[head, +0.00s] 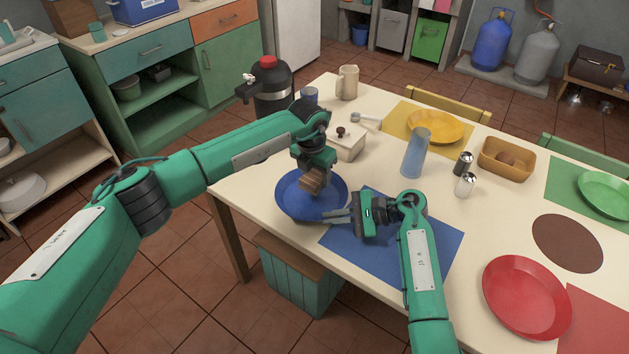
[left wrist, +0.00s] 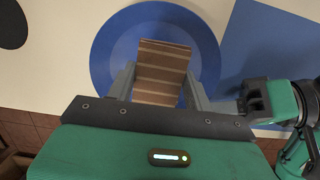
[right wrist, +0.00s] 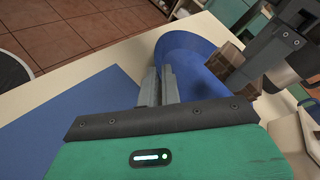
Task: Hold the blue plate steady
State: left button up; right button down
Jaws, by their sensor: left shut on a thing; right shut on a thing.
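The blue plate (head: 292,201) lies at the table's near left edge, beside the blue mat (head: 395,255). It also shows in the left wrist view (left wrist: 108,50) and the right wrist view (right wrist: 186,45). My left gripper (head: 312,182) is shut on a brown striped block (left wrist: 162,70) and holds it over the plate. Whether the block touches the plate I cannot tell. My right gripper (head: 338,216) is shut on the plate's rim at the side by the mat; its fingers show close together there in the right wrist view (right wrist: 160,82).
A white box with a dark knob (head: 346,145) stands just behind the plate. A blue cup (head: 415,152), two shakers (head: 465,185) and a yellow plate (head: 436,126) are farther right. A red plate (head: 527,297) lies at the near right. The blue mat is bare apart from my right arm above it.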

pick_arm(q)
jog(key=shift+r, duration=1.8)
pick_arm(e)
jog(key=shift+f, duration=0.1)
jog(key=c, duration=1.5)
grip_release()
jog(key=shift+c, duration=0.2)
jog(key=shift+d, duration=0.15)
jog(key=v, duration=1.1)
jog(key=shift+d, duration=0.35)
pick_arm(q)
jog(key=shift+s+f, duration=0.1)
pick_arm(e)
jog(key=shift+s, duration=0.15)
